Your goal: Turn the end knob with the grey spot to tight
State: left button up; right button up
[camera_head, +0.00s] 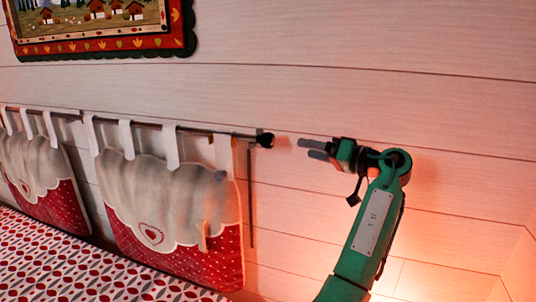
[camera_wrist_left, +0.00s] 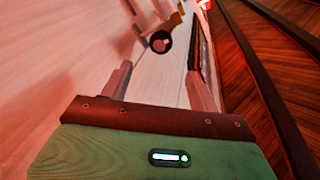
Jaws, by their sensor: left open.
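The dark round end knob (camera_head: 265,140) sits at the right end of a thin curtain rod (camera_head: 200,130) on the white plank wall. In the left wrist view the knob (camera_wrist_left: 160,42) faces the camera, with a small pale greyish spot right of its centre. My left gripper (camera_head: 305,149) is open and empty, just right of the knob, its fingers pointing at it with a gap between. In the left wrist view the knob shows beyond the fingertips (camera_wrist_left: 158,72), roughly between them. My right gripper is not in view.
Grey and red cloth panels (camera_head: 170,200) hang by loops from the rod, above a patterned bedspread (camera_head: 80,265). A thin dark vertical strip (camera_head: 251,205) is on the wall below the knob. A framed picture (camera_head: 120,43) hangs above. The wall right of the knob is bare.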

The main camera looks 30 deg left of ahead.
aim_at(273, 140)
pick_arm(q)
jog(key=shift+n, duration=0.3)
jog(key=a+p, duration=0.5)
jog(key=a, duration=0.7)
jog(key=shift+a+r, duration=0.15)
jog(key=shift+a, duration=0.75)
jog(key=c, duration=1)
jog(key=shift+o, duration=0.2)
jog(key=shift+m+p, duration=0.4)
jog(key=shift+m, duration=0.3)
